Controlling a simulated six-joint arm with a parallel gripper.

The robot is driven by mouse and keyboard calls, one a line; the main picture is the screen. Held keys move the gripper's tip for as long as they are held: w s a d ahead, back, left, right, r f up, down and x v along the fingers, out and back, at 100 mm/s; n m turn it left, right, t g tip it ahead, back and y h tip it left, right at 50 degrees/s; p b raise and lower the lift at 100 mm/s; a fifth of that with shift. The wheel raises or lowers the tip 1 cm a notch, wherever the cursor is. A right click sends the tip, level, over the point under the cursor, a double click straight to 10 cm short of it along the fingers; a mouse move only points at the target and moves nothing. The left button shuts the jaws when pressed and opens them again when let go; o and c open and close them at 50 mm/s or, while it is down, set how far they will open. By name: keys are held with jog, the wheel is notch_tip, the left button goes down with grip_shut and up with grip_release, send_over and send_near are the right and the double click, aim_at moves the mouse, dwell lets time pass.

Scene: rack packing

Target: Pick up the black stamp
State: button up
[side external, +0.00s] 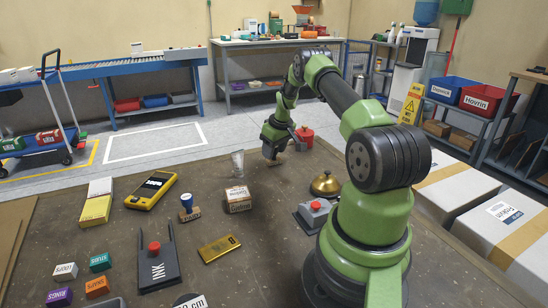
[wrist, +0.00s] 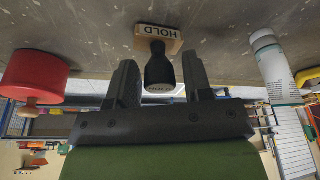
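The black stamp (wrist: 159,72) shows in the wrist view, with a black handle and a wooden base marked HOLD (wrist: 160,37). Its handle lies between the two fingers of my gripper (wrist: 160,80), with a narrow gap showing on each side. The fingers are apart, so my gripper is open around the handle. In the side view my gripper (side external: 272,150) is low over the far part of the brown table; the stamp is hard to make out there.
A red cylinder with a wooden knob (wrist: 35,75) is left of my gripper and a white bottle (wrist: 272,62) right of it in the wrist view.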

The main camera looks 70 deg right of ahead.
jog(key=c, duration=0.7)
jog(key=shift+o, duration=0.2)
